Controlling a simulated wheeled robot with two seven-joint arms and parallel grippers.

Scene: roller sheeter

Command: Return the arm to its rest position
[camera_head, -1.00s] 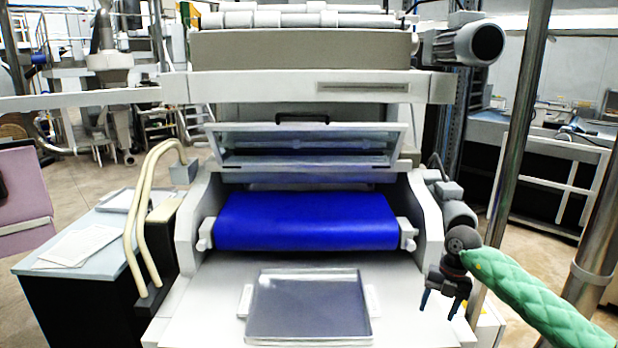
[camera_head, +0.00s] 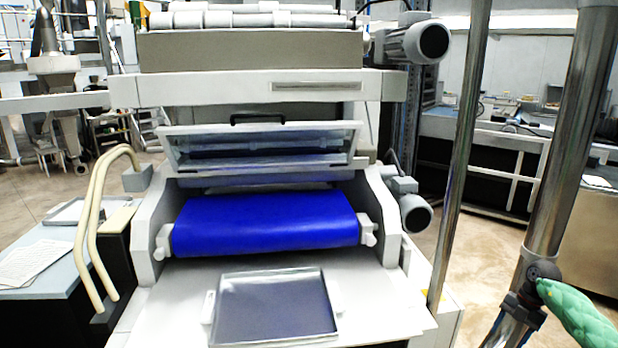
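My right arm, in a green quilted sleeve (camera_head: 578,315), comes in at the lower right corner. Its dark gripper (camera_head: 517,322) hangs in front of the thick chrome post, near the bottom edge of the view. The fingertips are not clear against the post, so their opening cannot be told. No object shows in it. It is apart from the roller sheeter, to the right of its white bed (camera_head: 380,315). My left gripper is not in view.
The sheeter has a blue belt (camera_head: 265,222), a raised clear guard (camera_head: 260,146) and a metal tray (camera_head: 276,308) on its bed. A thin metal pole (camera_head: 459,165) and a thick chrome post (camera_head: 567,140) stand at the right. Bent cream handrails (camera_head: 90,225) stand left.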

